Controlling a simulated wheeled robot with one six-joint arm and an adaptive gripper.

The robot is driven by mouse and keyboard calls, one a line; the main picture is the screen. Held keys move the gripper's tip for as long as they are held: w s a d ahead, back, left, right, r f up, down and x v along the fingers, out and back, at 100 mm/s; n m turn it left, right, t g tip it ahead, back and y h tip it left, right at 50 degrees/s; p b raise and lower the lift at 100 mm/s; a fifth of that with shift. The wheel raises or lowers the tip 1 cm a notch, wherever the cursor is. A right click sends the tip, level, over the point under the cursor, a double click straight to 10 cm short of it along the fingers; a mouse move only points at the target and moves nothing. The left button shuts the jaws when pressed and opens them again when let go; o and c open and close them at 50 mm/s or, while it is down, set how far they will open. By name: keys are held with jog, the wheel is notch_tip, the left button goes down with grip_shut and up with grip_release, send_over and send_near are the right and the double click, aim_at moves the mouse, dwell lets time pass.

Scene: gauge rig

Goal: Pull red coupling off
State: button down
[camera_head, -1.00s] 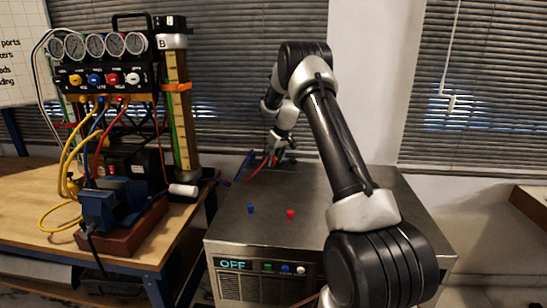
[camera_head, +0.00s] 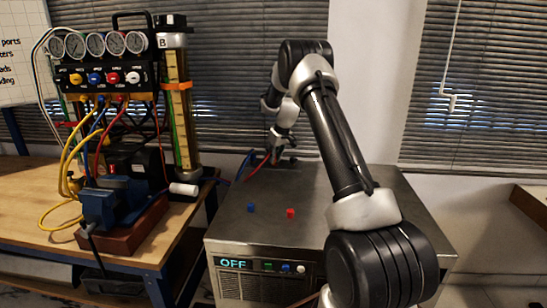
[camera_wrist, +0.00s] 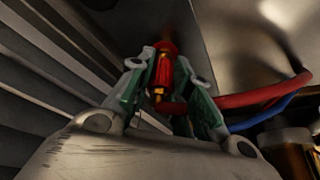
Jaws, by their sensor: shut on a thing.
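In the wrist view, the red coupling (camera_wrist: 163,68) is a red cylinder with a brassy end, between the two green-and-grey fingers of my gripper (camera_wrist: 162,80). The fingers are shut on it from both sides. A red hose (camera_wrist: 262,95) and a blue hose (camera_wrist: 270,113) curve in at the right. The coupling's far end lies in blur, so I cannot tell whether it is joined to a port. In the head view, my gripper (camera_head: 279,150) is at the back of the steel-topped unit (camera_head: 300,180), small and partly hidden by my arm.
A small blue cap (camera_head: 251,208) and a small red cap (camera_head: 291,213) stand on the steel top. The unit's front display (camera_head: 234,264) reads OFF. At left, a gauge panel (camera_head: 100,75) with hoses and a blue vise (camera_head: 100,208) stand on a wooden bench. Blinds hang behind.

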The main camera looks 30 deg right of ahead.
jog(key=shift+r, duration=2.4)
